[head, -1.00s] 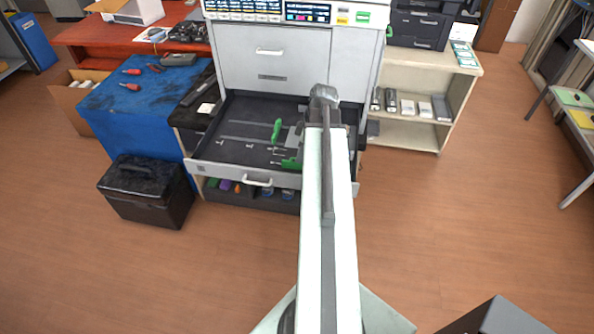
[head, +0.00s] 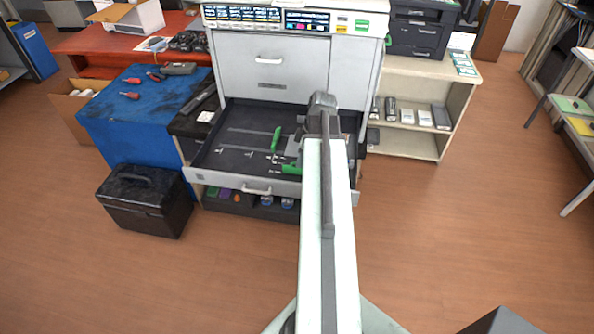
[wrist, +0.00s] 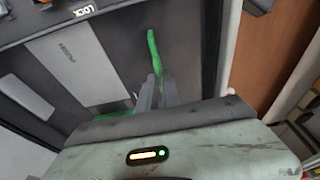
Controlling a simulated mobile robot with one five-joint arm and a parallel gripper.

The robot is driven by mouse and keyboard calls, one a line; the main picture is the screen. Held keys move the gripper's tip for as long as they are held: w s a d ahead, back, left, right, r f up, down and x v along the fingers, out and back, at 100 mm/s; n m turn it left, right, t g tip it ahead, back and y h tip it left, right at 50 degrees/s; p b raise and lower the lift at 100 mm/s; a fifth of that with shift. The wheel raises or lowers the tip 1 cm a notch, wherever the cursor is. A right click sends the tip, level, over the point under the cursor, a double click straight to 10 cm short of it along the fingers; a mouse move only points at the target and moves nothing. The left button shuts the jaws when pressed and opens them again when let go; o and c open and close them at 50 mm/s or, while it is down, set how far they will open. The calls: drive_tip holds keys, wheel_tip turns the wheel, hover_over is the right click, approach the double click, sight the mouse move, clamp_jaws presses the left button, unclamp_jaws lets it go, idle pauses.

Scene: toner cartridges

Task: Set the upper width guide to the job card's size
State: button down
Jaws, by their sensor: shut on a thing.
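An open paper drawer (head: 232,165) in the grey machine holds green guides. One upright green guide (head: 277,138) stands in the middle of the drawer, and a lower green piece (head: 291,169) lies near its front, partly hidden by my arm. In the wrist view my gripper (wrist: 158,88) is shut on a green guide (wrist: 153,50), its two grey fingers closed around the near end. Another green part (wrist: 112,111) shows to the left, partly behind my gripper's body. My gripper's fingertips are hard to make out in the head view. I cannot pick out the job card.
A blue-covered table (head: 150,95) with tools stands left of the drawer, and a black case (head: 146,200) sits on the floor. A beige shelf (head: 410,142) with several cartridges stands at right.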

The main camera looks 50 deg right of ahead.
drive_tip(key=shift+w+d, duration=0.6)
drive_tip(key=shift+d, duration=0.35)
drive_tip(key=shift+w+d, duration=0.6)
drive_tip(key=shift+d, duration=0.35)
drive_tip(key=shift+w+d, duration=0.6)
drive_tip(key=shift+d, duration=0.35)
drive_tip(key=c, duration=1.7)
unclamp_jaws()
drive_tip(key=p+v, duration=0.2)
drive_tip(key=w+p+v, duration=0.1)
drive_tip(key=p+v, duration=0.4)
drive_tip(key=shift+w+a+r, duration=0.15)
drive_tip(key=shift+w+a, duration=0.05)
drive_tip(key=shift+a, duration=0.2)
